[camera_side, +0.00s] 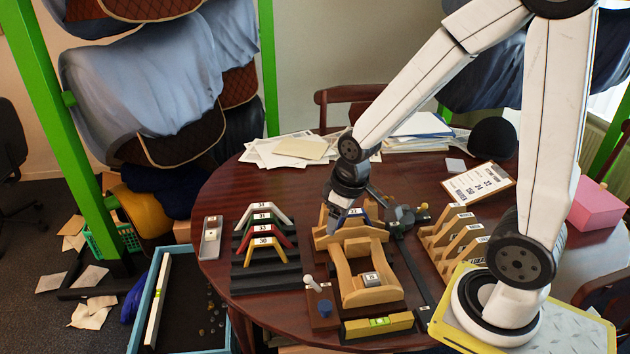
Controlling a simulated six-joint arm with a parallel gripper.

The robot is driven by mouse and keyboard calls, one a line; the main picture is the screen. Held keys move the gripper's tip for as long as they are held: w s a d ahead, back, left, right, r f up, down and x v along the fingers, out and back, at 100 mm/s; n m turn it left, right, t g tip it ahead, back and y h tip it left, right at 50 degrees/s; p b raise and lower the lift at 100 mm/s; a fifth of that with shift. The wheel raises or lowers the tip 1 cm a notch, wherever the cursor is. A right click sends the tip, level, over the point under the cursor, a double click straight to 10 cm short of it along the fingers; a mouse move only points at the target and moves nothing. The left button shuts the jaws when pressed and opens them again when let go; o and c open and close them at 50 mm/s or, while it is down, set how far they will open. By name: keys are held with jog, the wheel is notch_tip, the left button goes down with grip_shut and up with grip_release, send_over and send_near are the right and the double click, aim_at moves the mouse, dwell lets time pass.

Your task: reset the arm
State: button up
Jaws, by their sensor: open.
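My gripper (343,214) points down over the far end of the wooden saddle form (354,289) at the middle of the table. Its jaws are open, and I cannot see anything held between them. Whether the fingertips touch the wood cannot be told. A small grey labelled block (372,279) sits on the near part of the form. Behind the gripper, a blue piece with a white label (354,211) is partly hidden.
A black rack (265,278) holds several coloured angled gauges at left. A wooden rack (440,245), clipboard (478,183) and pink box (598,206) stand at right. A level (379,322) lies in front. Papers (290,150) cover the back. A blue-edged tray (190,250) is at lower left.

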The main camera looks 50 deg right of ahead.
jog(key=shift+m, duration=0.7)
jog(key=s+a, duration=0.3)
jog(key=shift+s+a+f, duration=0.1)
jog(key=shift+a+f, duration=0.05)
jog(key=shift+a, duration=0.05)
